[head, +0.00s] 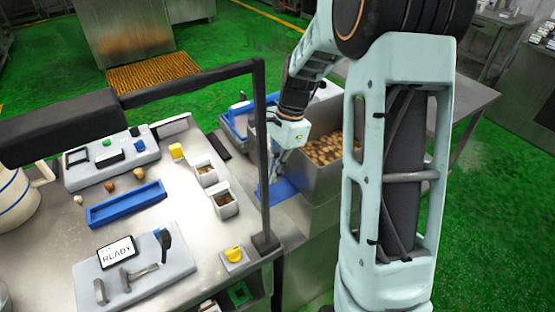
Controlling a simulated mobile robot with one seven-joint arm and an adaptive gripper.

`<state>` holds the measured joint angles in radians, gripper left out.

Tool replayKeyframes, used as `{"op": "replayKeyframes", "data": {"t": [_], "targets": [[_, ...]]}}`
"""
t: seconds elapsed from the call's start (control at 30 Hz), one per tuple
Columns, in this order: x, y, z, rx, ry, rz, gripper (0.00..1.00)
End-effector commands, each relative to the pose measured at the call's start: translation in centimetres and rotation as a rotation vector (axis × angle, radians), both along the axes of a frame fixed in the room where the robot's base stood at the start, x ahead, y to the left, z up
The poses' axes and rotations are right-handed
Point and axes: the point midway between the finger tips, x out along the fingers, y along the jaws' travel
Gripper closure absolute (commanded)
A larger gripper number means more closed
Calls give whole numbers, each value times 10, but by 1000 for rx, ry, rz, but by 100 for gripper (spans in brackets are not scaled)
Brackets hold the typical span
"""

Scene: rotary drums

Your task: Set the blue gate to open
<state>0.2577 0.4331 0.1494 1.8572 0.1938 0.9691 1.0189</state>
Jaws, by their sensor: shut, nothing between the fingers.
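A blue flat piece (283,191), which looks like the blue gate, lies low beside the metal bin, just right of the dark frame post. My gripper (274,178) points down at it from above. Its fingers are shut with nothing visible between them. The fingertips are at or very near the blue piece; I cannot tell whether they touch. Part of the piece is hidden behind the post and my gripper, and its open or closed setting cannot be read.
A metal bin (308,180) of brown round pieces stands right of my gripper. The dark frame post (262,150) stands close on its left. The worktable holds a READY panel (117,252), a blue tray (126,204), white cups (224,205) and a yellow knob (234,254).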

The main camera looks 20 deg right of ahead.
Motion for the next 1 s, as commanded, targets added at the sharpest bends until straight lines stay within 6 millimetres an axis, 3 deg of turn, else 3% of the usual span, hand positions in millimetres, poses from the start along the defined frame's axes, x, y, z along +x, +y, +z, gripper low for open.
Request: {"op": "replayKeyframes", "data": {"t": [0.2,0.57,1.0], "targets": [[-2,4,-16,0,1,0,100],[-2,5,-17,0,0,1,100],[-22,67,-17,1,0,2,100]]}}
